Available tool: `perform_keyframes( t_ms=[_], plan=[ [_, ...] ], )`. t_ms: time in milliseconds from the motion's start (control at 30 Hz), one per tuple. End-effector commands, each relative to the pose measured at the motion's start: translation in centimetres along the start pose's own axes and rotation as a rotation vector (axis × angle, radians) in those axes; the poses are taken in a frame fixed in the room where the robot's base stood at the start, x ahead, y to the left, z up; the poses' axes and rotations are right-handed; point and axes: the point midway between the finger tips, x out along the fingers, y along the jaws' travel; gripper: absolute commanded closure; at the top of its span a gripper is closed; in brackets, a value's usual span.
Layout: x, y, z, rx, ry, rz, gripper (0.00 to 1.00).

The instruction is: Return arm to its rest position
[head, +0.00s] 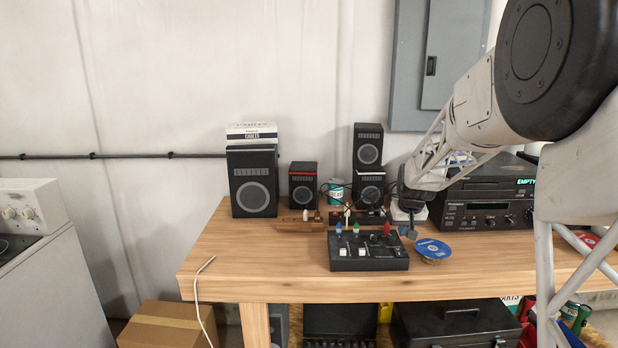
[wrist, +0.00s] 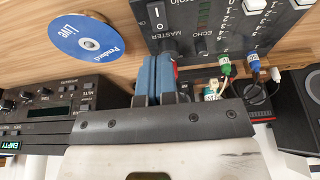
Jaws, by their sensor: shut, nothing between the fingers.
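My gripper (head: 411,234) hangs over the wooden workbench (head: 240,262), just behind and right of the black mixer (head: 368,263). In the wrist view, the blue-padded fingers of my gripper (wrist: 158,70) are together and empty, close to the edge of the mixer (wrist: 215,32). My arm reaches in from the upper right. Blue, green and red plugs stand at the mixer's back edge. The red plug (head: 387,229) is close to my gripper; in the wrist view it is mostly hidden behind the fingers.
A blue disc (head: 433,249) lies right of the mixer. A black stereo deck (head: 486,212) marked EMPTY stands at the right. Several black speakers (head: 253,190) and a teal can (head: 336,192) line the back wall. The bench's left front is mostly clear except for a white cable (head: 200,290).

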Motion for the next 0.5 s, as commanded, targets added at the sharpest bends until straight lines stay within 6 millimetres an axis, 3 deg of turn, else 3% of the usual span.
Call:
perform_keyframes(
  t_ms=[300,500],
  plan=[
    [-0.1,-0.1,0.1,0.000,0.000,0.000,1.00],
    [-1.6,-0.6,1.3,0.000,-0.002,0.000,1.00]
  ],
)
